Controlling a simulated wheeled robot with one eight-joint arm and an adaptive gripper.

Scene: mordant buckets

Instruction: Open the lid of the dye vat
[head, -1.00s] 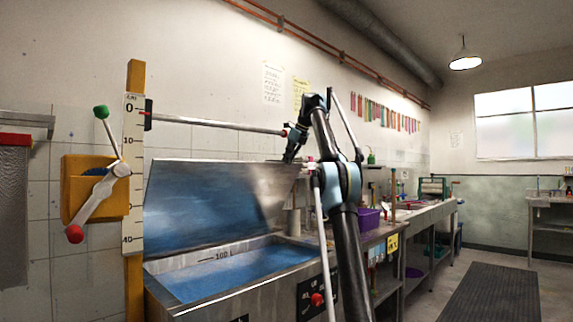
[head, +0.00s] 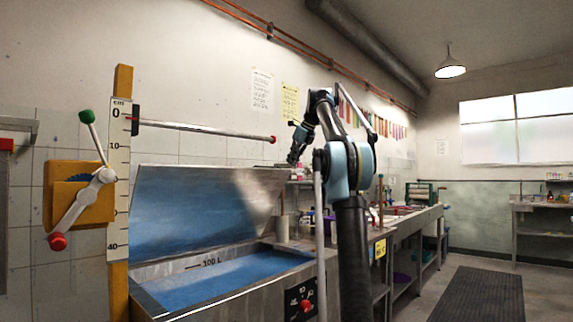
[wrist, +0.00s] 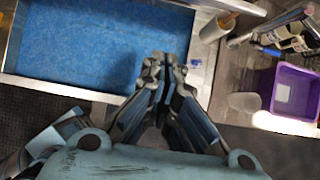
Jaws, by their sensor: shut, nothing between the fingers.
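The dye vat (head: 245,302) is a steel tub of blue liquid at lower left in the head view. Its steel lid (head: 205,205) stands raised, tilted back toward the wall, with blue reflected on its inner face. The wrist view shows the vat's rim (wrist: 60,88) and the blue liquid below. My gripper (head: 292,160) is near the lid's upper right corner in the head view; I cannot tell whether they touch. In the wrist view my gripper (wrist: 163,62) is shut and empty, over the vat's right end.
A wooden post with a scale (head: 119,180) and a crank (head: 80,205) stands left of the vat. A metal rod (head: 205,129) sticks out above the lid. A purple bin (wrist: 282,92) and a pale cylinder (wrist: 217,27) are right of the vat.

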